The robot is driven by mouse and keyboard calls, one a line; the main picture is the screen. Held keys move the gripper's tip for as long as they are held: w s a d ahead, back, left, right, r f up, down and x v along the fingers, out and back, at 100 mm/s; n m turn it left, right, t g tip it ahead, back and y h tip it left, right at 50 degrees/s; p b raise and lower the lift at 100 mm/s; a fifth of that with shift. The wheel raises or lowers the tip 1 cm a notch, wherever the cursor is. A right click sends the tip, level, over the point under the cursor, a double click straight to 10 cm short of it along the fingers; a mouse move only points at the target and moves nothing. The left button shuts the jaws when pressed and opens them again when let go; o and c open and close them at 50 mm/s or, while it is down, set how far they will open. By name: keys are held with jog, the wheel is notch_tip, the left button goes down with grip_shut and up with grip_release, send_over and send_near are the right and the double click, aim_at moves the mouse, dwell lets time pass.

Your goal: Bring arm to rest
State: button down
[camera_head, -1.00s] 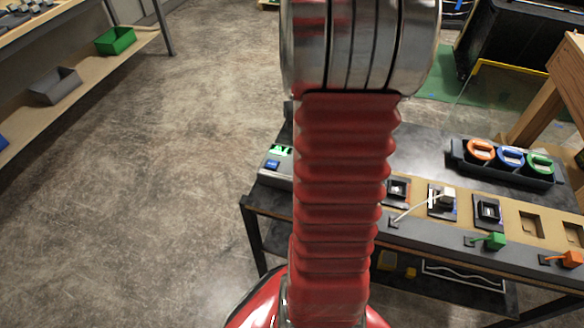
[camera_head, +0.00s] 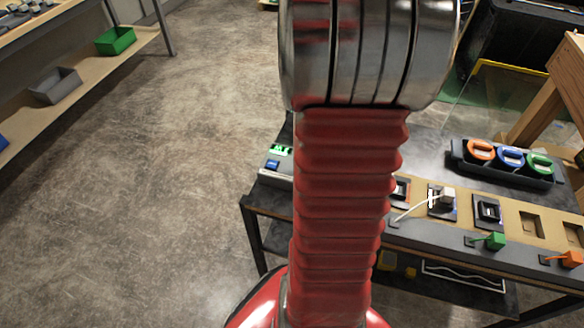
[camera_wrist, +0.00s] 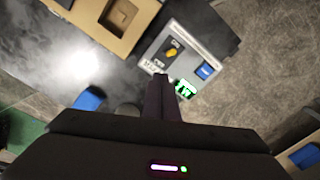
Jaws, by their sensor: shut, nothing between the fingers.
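My gripper (camera_wrist: 162,84) shows in the wrist view with its dark fingers together and nothing between them. Its tips lie in front of the near edge of a grey control box that has a green lit display (camera_wrist: 186,90), a blue button (camera_wrist: 206,71) and a yellow knob (camera_wrist: 172,50). I cannot tell whether they touch it. In the head view my red ribbed arm rises through the middle and hides part of the console table (camera_head: 420,140). The gripper is out of sight there. The control box (camera_head: 274,172) shows at the table's left end.
A row of sockets, one with a white plug (camera_head: 446,197), runs along the table's front. A green plug (camera_head: 495,241) and an orange plug (camera_head: 571,259) hang there. A dark tray (camera_head: 508,172) holds coloured rings. A shelf with a grey bin (camera_head: 56,86) stands left. The floor between is clear.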

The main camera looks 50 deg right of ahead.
dwell(0.7)
jog(key=a, duration=0.1)
jog(key=s+a, duration=0.1)
jog(key=shift+s+a+f+m, duration=0.1)
jog(key=shift+a+f+m, duration=0.25)
jog(key=shift+f+m, duration=0.05)
jog(key=a+r+n+t, duration=0.2)
jog(key=a+r, duration=0.1)
jog(key=a, duration=0.7)
jog(key=a+r+n+t, duration=0.1)
jog(key=a+r+n, duration=0.2)
jog(key=a, duration=0.8)
jog(key=a+r+n+t, duration=0.2)
jog(key=a+r, duration=0.3)
jog(key=a, duration=0.6)
jog(key=shift+s+a+r+n+t, duration=0.25)
jog(key=shift+n+t, duration=0.05)
jog(key=shift+n, duration=0.3)
